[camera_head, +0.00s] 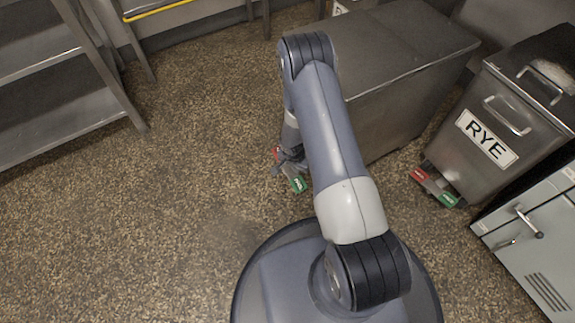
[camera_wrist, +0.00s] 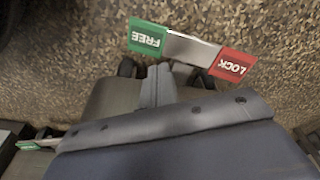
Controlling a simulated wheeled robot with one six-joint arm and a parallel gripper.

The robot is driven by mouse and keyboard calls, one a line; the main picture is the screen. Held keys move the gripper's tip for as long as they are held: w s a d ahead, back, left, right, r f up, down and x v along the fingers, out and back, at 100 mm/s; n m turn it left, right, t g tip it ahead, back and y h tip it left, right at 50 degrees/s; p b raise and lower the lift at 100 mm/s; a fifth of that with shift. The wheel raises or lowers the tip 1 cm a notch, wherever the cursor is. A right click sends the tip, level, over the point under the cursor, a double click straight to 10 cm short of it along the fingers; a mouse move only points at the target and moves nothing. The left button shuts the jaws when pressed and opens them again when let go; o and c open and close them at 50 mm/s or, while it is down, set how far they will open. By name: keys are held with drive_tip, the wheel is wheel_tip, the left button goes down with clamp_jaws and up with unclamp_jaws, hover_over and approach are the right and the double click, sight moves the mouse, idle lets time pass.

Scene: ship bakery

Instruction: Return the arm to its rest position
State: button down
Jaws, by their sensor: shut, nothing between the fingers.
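My arm reaches forward and bends down in the head view. My gripper (camera_head: 284,166) is low near the floor, partly hidden by my forearm, beside a brake pedal with a red end and a green end (camera_head: 298,184). In the wrist view my gripper's fingers (camera_wrist: 158,72) are together and empty. Just beyond them is the pedal's bare metal middle (camera_wrist: 190,49), between a green FREE end and a red LOCK end. I cannot tell whether the fingers touch the pedal.
A lidded metal bin (camera_head: 405,50) stands behind and right of my arm. A RYE bin (camera_head: 500,115) with its own red and green pedal (camera_head: 434,187) is farther right, beside a pale cabinet (camera_head: 540,235). Metal shelving (camera_head: 60,125) stands left. Speckled floor at left is clear.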

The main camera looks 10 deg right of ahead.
sight(297, 180)
drive_tip(key=shift+r, duration=0.65)
wheel_tip(297, 180, down, 7)
drive_tip(key=b, duration=0.3)
drive_tip(key=shift+s+r, duration=0.1)
drive_tip(key=shift+r, duration=0.05)
